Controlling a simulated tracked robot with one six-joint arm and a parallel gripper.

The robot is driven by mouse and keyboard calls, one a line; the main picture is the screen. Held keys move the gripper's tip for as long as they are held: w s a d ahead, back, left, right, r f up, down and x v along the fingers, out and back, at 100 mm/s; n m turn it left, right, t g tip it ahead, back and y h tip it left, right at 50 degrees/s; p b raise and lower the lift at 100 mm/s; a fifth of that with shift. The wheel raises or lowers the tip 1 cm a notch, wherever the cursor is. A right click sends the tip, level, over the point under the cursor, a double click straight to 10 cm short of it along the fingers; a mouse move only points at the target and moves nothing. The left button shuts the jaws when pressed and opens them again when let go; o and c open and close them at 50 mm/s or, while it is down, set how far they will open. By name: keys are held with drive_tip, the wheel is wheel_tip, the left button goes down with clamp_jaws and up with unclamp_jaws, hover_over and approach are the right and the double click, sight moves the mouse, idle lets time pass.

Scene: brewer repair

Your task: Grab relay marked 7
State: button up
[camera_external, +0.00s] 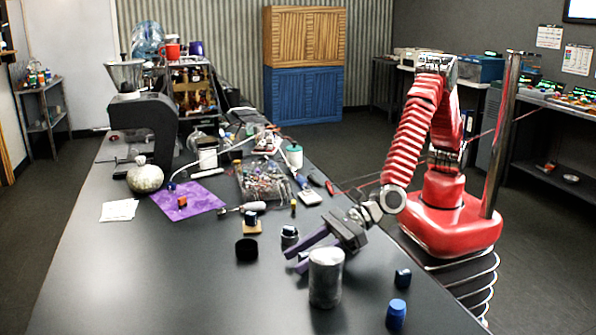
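No number 7 can be read on any part at this size, so I cannot tell which one is the relay marked 7. Small relay-like blocks show in several places: a dark blue one (403,279) at the table's right edge, one on a tan base (251,219), one on a grey round base (290,236), and a red one (182,202) on a purple cloth (205,198). My gripper (291,261) has purple fingers spread apart with nothing seen between them. It is low over the table, just behind a silver can and in front of the block on the grey base.
The silver can (326,278) stands close to my fingers. A blue jar (396,314) is at the front right, and a black cup (246,249) is left of my gripper. A parts tray (262,182) and tools clutter the middle. The front left of the table (150,280) is clear.

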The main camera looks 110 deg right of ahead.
idle(0.4)
clamp_jaws()
